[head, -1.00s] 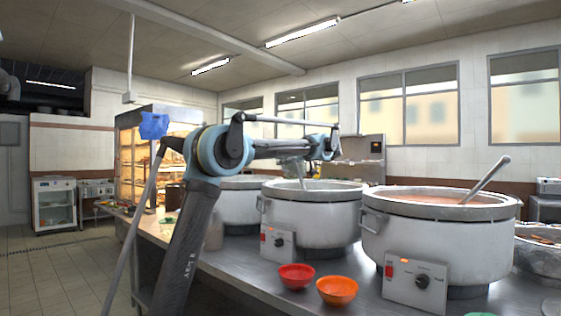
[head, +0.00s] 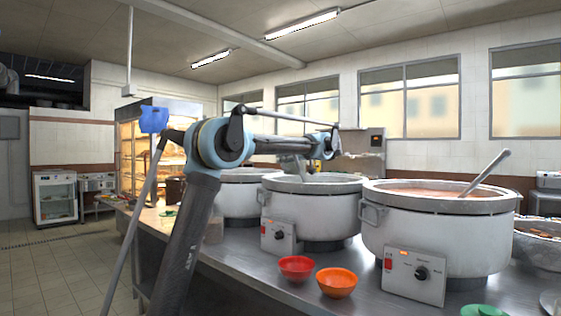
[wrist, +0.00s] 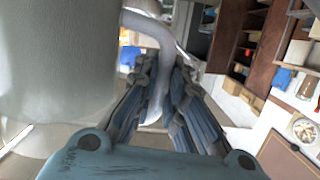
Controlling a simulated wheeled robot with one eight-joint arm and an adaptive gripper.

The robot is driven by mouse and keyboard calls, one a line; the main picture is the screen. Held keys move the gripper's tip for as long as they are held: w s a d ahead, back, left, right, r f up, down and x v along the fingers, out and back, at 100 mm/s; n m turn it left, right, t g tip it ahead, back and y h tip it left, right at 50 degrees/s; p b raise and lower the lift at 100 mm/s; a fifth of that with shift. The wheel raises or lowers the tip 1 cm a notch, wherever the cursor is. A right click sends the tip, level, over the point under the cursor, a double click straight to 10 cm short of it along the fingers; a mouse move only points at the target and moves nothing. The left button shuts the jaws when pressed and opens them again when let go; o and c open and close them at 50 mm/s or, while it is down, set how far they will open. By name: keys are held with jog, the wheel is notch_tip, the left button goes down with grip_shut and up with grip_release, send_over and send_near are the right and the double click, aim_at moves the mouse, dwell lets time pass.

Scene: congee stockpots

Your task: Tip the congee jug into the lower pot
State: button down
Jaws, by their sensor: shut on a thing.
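The pale grey jug fills the left of the wrist view (wrist: 60,60), with its curved handle (wrist: 166,38) at the top middle. My gripper (wrist: 161,85) is shut on that handle. In the head view my gripper (head: 328,148) is above the middle pot (head: 312,208). A small grey shape below the arm's end is over that pot's opening; I cannot tell clearly whether it is the jug or how far it tilts. A right pot (head: 440,240) holds reddish-brown congee and a ladle (head: 484,172). A third pot (head: 236,200) stands at left. Which one is the lower pot is unclear.
A red bowl (head: 297,268) and an orange bowl (head: 337,283) stand on the steel counter (head: 250,262) before the pots. A green item (head: 484,310) lies at the front edge. A metal basin (head: 540,245) is at far right. A lit display cabinet (head: 130,150) stands behind.

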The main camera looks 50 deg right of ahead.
jog(key=shift+r+m+y, duration=0.6)
jog(key=shift+r+m, duration=0.9)
jog(key=shift+r, duration=0.6)
jog(key=shift+d+r+m+y, duration=0.15)
jog(key=shift+d+r+m, duration=0.15)
jog(key=shift+r+m, duration=0.3)
jog(key=shift+d+r+m+y, duration=0.15)
jog(key=shift+d+r+m, duration=0.15)
jog(key=shift+r+m, duration=0.25)
jog(key=shift+w+d+r+m+t+y, duration=0.15)
jog(key=shift+d+r+m, duration=0.15)
jog(key=shift+d+m, duration=0.35)
jog(key=shift+d+r+m+t+y, duration=0.15)
jog(key=shift+d+r+m, duration=0.2)
jog(key=shift+m, duration=0.35)
jog(key=shift+w+d+f+m+t+y, duration=0.15)
jog(key=shift+d+f+m+t+y, duration=0.1)
jog(key=shift+d+m, duration=1.5)
jog(key=shift+w+d+f+m+t+y, duration=0.1)
jog(key=shift+d+f+m+t+y, duration=0.1)
jog(key=shift+d+m, duration=1.55)
jog(key=shift+w+d+f+m+t+y, duration=0.2)
jog(key=shift+d+m, duration=1.1)
jog(key=shift+d, duration=0.9)
